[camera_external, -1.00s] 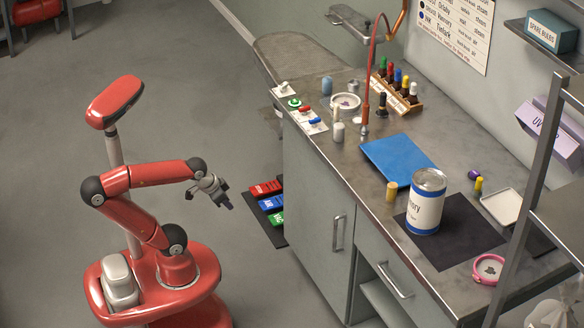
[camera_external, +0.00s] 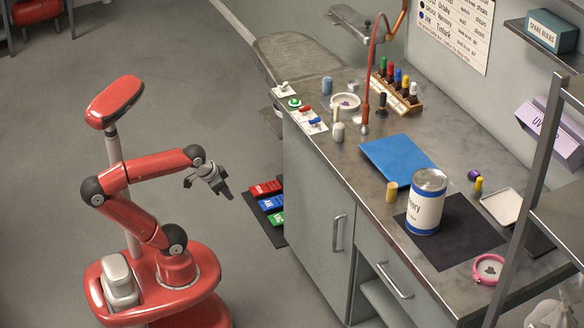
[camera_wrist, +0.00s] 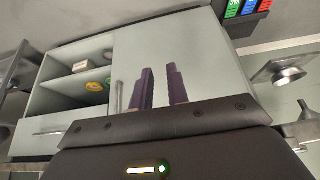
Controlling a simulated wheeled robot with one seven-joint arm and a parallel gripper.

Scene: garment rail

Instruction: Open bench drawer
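The bench drawer (camera_external: 376,263) is a grey front at the right part of the bench, under the worktop, with a bar handle (camera_external: 395,282). It looks flush with the bench. In the wrist view its front (camera_wrist: 30,146) and handle (camera_wrist: 47,132) are at the lower left. My gripper (camera_external: 228,193) is in the air left of the bench, well short of the drawer and touching nothing. In the wrist view its two purple fingers (camera_wrist: 160,69) stand apart with nothing between them.
A cabinet door (camera_external: 318,228) with an upright handle (camera_external: 338,233) is left of the drawer. An open shelf (camera_external: 385,302) is below the drawer. A paint can (camera_external: 427,203) stands on the worktop.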

